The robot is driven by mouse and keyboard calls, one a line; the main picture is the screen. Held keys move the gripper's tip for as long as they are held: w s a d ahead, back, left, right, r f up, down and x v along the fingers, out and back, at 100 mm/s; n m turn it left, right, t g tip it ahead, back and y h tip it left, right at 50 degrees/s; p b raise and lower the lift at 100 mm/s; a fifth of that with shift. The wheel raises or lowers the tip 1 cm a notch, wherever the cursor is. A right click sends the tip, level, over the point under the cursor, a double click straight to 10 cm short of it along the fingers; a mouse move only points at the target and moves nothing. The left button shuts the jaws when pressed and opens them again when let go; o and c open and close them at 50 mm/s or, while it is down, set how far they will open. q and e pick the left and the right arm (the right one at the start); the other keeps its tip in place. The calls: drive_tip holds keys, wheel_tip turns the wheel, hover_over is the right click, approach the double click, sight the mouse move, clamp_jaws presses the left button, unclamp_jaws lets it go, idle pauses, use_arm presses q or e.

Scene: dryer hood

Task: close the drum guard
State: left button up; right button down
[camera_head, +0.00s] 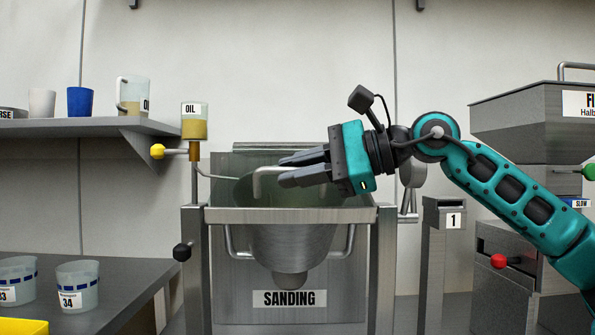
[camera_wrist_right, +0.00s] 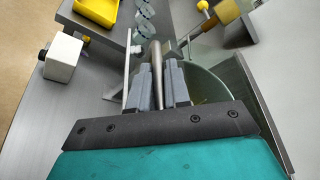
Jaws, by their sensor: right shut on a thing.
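The drum machine labelled SANDING (camera_head: 289,299) stands in the middle of the head view, with its metal bowl (camera_head: 290,240) hanging in a frame. A greenish, see-through curved guard (camera_head: 245,192) shows at the bowl's mouth; it also shows in the right wrist view (camera_wrist_right: 208,86). Its exact tilt is hard to tell. A pale bent bar handle (camera_head: 258,184) rises in front of it. My right gripper (camera_head: 282,170) reaches in from the right and is shut on this handle. In the wrist view the bar (camera_wrist_right: 157,60) lies between the two fingers (camera_wrist_right: 158,88). My left gripper is not in view.
An oil cup (camera_head: 194,128) on a post with a yellow knob (camera_head: 157,152) stands left of the bowl. A black knob (camera_head: 182,252) is on the frame's left. A shelf (camera_head: 85,127) with cups is at left. A hopper (camera_head: 525,120) and red knob (camera_head: 498,261) are at right.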

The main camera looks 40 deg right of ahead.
drive_tip(key=shift+a+f, duration=0.1)
drive_tip(key=shift+f, duration=0.2)
drive_tip(key=c, duration=1.4)
unclamp_jaws()
drive_tip(key=shift+o, duration=1.2)
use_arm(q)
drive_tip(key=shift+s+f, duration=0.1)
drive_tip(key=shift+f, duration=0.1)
use_arm(e)
drive_tip(key=shift+r, duration=0.1)
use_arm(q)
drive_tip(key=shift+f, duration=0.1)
use_arm(e)
drive_tip(key=shift+s+d+b, duration=0.4)
drive_tip(key=shift+s+b, duration=0.15)
drive_tip(key=shift+b, duration=0.1)
use_arm(q)
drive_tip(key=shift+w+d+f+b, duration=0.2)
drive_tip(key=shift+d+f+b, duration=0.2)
drive_tip(key=shift+b, duration=0.4)
use_arm(e)
drive_tip(key=v, duration=1.1)
drive_tip(key=shift+s+r, duration=0.25)
